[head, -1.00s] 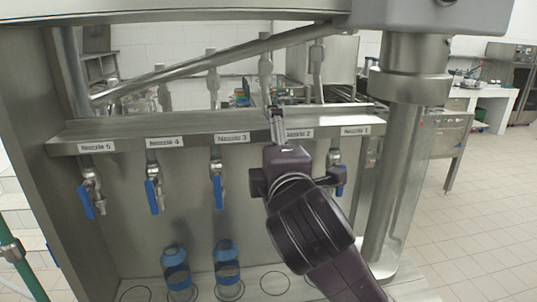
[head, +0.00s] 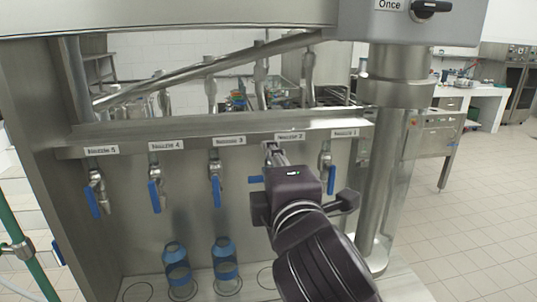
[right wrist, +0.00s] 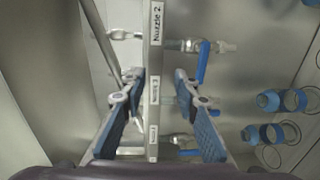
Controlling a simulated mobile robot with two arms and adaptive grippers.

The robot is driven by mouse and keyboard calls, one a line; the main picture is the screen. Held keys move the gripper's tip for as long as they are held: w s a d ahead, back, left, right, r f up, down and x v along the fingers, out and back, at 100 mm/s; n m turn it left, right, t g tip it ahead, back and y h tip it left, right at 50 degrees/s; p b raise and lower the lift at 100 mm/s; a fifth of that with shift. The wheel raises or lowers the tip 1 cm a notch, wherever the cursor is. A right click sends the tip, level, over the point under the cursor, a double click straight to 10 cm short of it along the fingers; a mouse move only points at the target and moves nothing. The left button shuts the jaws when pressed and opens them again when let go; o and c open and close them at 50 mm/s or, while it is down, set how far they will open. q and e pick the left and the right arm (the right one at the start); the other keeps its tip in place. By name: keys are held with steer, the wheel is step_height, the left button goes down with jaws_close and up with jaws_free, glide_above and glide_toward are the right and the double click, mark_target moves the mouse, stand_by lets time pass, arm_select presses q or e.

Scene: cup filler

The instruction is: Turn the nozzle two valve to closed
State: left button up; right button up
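The nozzle two label (head: 289,136) is on the steel rail. Below it, the blue nozzle two valve handle (head: 256,179) points sideways to the left, while the neighbouring handles hang down. In the right wrist view, the nozzle two handle (right wrist: 203,63) lies crosswise to its pipe, ahead of the fingers. My right gripper (head: 272,150) is in front of the rail, just beside the nozzle two label, and hides most of that valve's body. In the wrist view, its two blue-padded fingers (right wrist: 159,80) are spread apart with nothing held between them. My left gripper is not in view.
The nozzle three valve (head: 215,185) hangs left of my gripper and the nozzle one valve (head: 326,172) right of it. Two blue-topped bottles (head: 176,268) (head: 226,264) stand on the base below. A steel column (head: 390,170) rises at the right, under a grey box with a black knob.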

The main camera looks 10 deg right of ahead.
arm_select(q)
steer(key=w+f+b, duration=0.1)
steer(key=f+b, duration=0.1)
steer(key=b, duration=0.1)
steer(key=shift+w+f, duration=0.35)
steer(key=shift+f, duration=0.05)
arm_select(e)
steer(key=s, duration=0.2)
steer(key=shift+s+f, duration=0.3)
steer(key=shift+s, duration=0.05)
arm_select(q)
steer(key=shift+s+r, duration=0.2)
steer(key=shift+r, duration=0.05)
arm_select(e)
steer(key=shift+s, duration=0.1)
